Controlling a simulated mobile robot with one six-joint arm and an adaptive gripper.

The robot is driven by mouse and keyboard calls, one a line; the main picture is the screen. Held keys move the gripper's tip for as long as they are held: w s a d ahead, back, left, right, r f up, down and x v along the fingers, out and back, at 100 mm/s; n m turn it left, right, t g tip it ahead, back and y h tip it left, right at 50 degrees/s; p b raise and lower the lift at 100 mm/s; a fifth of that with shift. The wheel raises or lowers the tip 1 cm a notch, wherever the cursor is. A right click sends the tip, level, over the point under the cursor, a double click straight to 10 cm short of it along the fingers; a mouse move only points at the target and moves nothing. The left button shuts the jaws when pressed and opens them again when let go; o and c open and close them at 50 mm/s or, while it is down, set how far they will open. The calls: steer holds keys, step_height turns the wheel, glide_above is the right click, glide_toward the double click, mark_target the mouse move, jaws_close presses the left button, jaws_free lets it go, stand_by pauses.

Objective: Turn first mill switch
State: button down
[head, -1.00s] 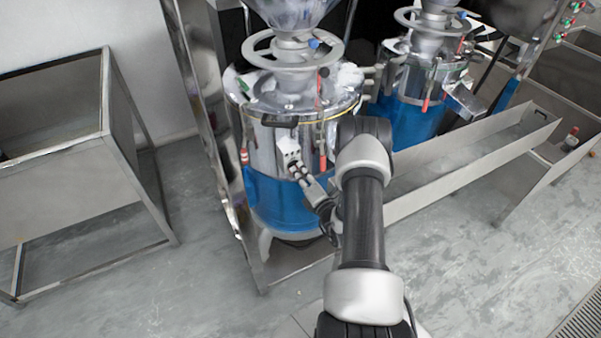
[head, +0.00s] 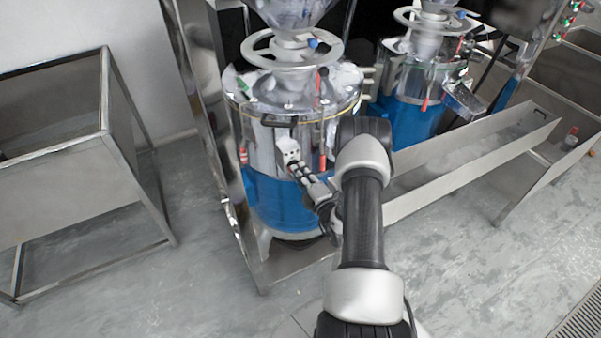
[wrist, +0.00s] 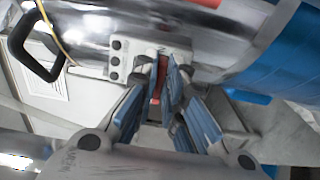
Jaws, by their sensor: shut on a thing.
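The first mill (head: 264,155) is a shiny metal drum with a blue lower band, standing upright left of centre in the head view. Its light switch box (head: 288,148) sits on the front of the drum. In the wrist view the box (wrist: 124,58) shows several dark round spots on a pale face. A small red part, the switch (wrist: 157,82), shows between the fingers at the box's right end. My gripper (wrist: 163,72) is shut on it, one finger on each side. In the head view my gripper (head: 298,170) reaches the box from the lower right; its fingertips are partly hard to make out.
A second blue-banded mill (head: 408,115) stands behind to the right. A long metal trough (head: 470,155) runs to the right of my arm. A steel bin on legs (head: 75,195) stands at left. The grey floor in front is clear.

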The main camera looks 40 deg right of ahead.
steer(key=c, duration=1.7)
jaws_free()
steer(key=v, duration=1.2)
